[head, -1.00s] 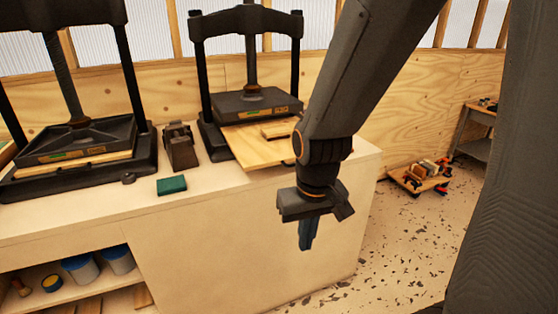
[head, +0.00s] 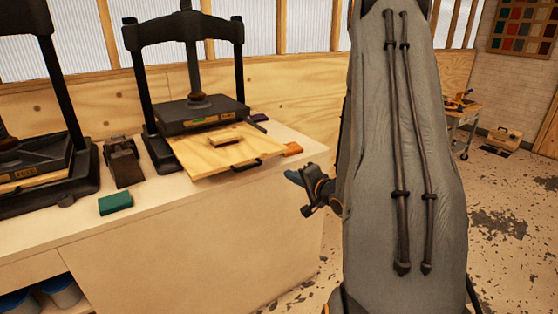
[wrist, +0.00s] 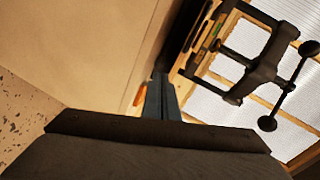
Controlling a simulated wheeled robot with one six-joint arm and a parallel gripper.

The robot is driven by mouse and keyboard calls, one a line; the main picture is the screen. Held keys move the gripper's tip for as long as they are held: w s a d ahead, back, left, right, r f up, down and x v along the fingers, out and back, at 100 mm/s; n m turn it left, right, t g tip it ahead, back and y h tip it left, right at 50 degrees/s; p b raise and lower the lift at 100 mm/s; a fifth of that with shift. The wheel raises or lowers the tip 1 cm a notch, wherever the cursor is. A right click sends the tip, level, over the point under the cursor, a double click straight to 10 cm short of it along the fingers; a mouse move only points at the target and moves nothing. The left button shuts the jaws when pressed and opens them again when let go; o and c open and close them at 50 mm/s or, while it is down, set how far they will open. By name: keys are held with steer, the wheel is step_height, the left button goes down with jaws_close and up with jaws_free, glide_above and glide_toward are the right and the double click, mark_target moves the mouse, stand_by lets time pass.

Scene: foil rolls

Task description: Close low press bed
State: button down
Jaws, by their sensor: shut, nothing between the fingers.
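The nearer-right press (head: 200,114) has its plywood bed (head: 207,158) pulled out toward the bench's front edge. The bed has a dark handle (head: 246,164) on its front edge and a small wooden block (head: 226,140) on top. In the wrist view the shut fingers (wrist: 161,98) point toward the bench side, and the press frame (wrist: 262,72) shows tilted at upper right.
A second press (head: 40,160) stands at left, its board under the platen. A dark metal block (head: 123,160) and a green block (head: 115,203) sit between them. An orange item (head: 292,149) lies right of the bed.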

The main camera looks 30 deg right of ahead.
steer(key=s+d+m+t, duration=0.2)
steer(key=d+m, duration=0.1)
steer(key=p, duration=0.4)
glide_toward(274, 154)
steer(key=shift+t+y, duration=0.3)
steer(key=w, duration=0.6)
steer(key=shift+w+f, duration=0.2)
steer(key=shift+w, duration=0.1)
